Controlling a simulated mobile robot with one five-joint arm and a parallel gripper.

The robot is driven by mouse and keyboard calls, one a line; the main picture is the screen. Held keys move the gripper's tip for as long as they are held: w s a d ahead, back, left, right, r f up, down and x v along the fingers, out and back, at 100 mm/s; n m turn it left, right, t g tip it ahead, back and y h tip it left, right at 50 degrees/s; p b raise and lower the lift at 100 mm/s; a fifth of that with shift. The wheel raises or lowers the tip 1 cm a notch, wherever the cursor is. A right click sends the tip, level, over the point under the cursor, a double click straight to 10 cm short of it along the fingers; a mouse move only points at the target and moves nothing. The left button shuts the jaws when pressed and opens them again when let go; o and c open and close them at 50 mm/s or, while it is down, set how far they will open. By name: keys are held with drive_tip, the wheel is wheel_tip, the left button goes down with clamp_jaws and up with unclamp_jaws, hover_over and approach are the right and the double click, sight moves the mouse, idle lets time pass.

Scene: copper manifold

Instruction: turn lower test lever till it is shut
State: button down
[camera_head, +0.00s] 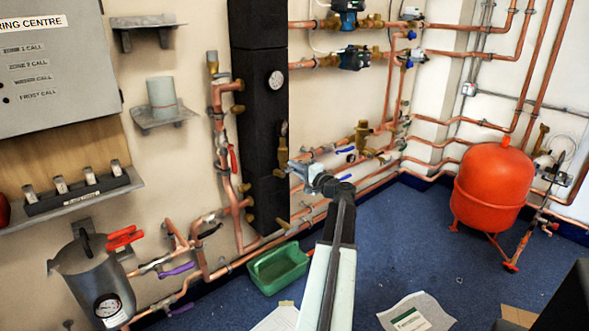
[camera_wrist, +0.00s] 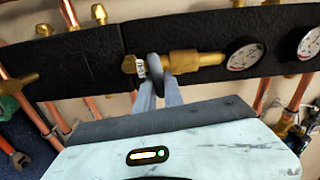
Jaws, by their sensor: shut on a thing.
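The brass test valve (camera_wrist: 195,62) sits on the black insulated column, left of a round gauge in the wrist view. A dark grey lever (camera_wrist: 154,66) is at the left end of its brass body and stands across the body's line. My gripper (camera_wrist: 160,88) is shut on this lever, with its two blue-grey fingers coming up from below. A small white tag shows just left of the lever. In the head view my gripper (camera_head: 308,176) reaches to the right side of the black column (camera_head: 259,110). The lever cannot be made out there.
Two gauges (camera_wrist: 243,54) lie right of the valve. Copper pipes run beside and below the column. A green tray (camera_head: 278,268) is on the blue floor, left of my arm. A red vessel (camera_head: 493,182) stands at right. Open floor lies between it and my arm.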

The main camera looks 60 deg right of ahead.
drive_tip(key=shift+w+m, duration=0.1)
drive_tip(key=shift+m, duration=0.7)
drive_tip(key=c, duration=1.5)
unclamp_jaws()
drive_tip(key=shift+f, duration=0.15)
drive_tip(key=shift+o, duration=0.2)
drive_tip(key=v, duration=0.7)
drive_tip(key=shift+s+a, duration=0.15)
drive_tip(key=shift+s, duration=0.2)
